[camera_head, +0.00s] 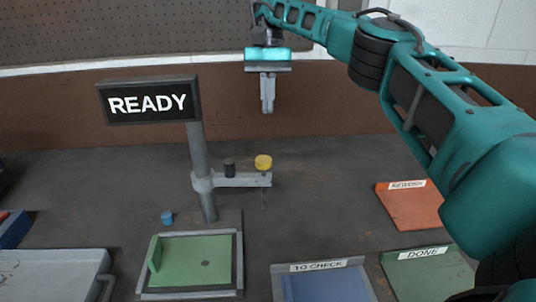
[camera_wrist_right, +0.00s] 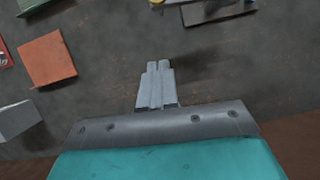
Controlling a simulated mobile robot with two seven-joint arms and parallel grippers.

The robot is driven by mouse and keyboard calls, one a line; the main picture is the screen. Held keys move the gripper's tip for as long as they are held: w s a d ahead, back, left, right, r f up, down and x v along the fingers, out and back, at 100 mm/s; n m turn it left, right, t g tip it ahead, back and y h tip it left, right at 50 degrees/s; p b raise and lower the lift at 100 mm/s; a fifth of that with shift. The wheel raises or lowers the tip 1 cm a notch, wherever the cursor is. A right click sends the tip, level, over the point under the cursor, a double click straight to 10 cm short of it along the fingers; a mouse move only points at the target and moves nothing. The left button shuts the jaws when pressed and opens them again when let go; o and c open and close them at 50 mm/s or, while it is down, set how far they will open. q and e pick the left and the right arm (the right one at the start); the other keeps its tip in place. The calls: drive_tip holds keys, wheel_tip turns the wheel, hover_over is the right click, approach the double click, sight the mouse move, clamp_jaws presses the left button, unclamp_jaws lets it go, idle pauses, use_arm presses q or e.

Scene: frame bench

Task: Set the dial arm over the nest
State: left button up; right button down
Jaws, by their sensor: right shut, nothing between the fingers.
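The dial arm (camera_head: 238,180) is a grey bar on an upright post (camera_head: 198,150), reaching to the right. It carries a yellow-topped dial (camera_head: 263,162) at its outer end and a black knob (camera_head: 229,168) nearer the post. The nest (camera_head: 205,262) is a green plate in a grey frame below; the arm's outer end is to the right of it, not above it. My right gripper (camera_head: 267,105) is shut and empty, raised behind and above the dial. It also shows in the right wrist view (camera_wrist_right: 158,68), apart from the dial. My left gripper is out of view.
A "READY" sign (camera_head: 149,100) tops the post. A small blue knob (camera_head: 167,217) is beside the nest. A blue "TO CHECK" tray (camera_head: 325,285), a green "DONE" mat (camera_head: 430,275) and an orange "REWORK" mat (camera_head: 410,208) lie right. A grey tray (camera_head: 50,265) is left.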

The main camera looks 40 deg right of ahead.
drive_tip(key=s+a+f+b, duration=0.3)
drive_tip(key=s+f, duration=0.3)
drive_tip(key=f, duration=0.3)
drive_tip(key=shift+a, duration=0.75)
drive_tip(key=shift+s+f, duration=0.1)
